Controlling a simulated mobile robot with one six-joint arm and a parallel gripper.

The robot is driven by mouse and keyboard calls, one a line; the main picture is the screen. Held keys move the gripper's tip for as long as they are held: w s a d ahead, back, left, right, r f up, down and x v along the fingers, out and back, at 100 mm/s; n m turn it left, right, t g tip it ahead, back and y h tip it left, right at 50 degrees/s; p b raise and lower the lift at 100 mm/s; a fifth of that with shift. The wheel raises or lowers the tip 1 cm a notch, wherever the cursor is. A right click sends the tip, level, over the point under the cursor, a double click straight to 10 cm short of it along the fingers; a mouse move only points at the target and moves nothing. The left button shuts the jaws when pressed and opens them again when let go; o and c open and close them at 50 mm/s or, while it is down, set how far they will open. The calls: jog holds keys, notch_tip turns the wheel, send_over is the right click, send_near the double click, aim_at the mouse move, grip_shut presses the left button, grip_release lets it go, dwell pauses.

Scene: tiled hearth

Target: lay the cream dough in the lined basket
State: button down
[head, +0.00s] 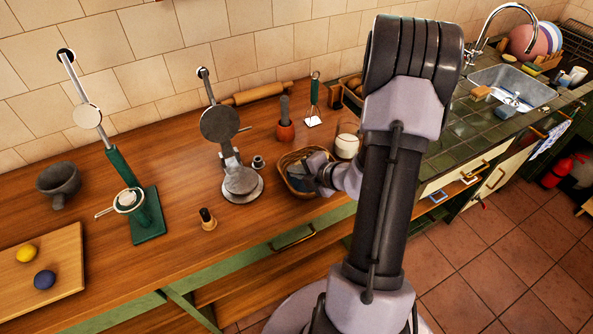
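The basket (285,162) is a small brown wicker one on the wooden counter, right of the metal press. Something dark blue-grey shows inside it; I cannot tell whether that is its lining or part of my gripper. My gripper (318,178) is at the right side of the basket, over or in it. Its fingertips are small and partly hidden, so I cannot tell whether it is open or holds anything. I cannot make out the cream dough for certain. My arm covers the area right of the basket.
A metal press (240,182) with its round plate raised and a green lever juicer (148,215) stand left of the basket. A jar of white stuff (347,142) stands close behind my gripper.

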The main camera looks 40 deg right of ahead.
dwell(0.3)
jog(key=c, duration=1.6)
grip_release()
jog(key=shift+o, duration=0.2)
jog(key=p+v, duration=0.6)
jog(key=v, duration=1.1)
jog(key=shift+r, duration=0.15)
jog(key=shift+a, duration=0.1)
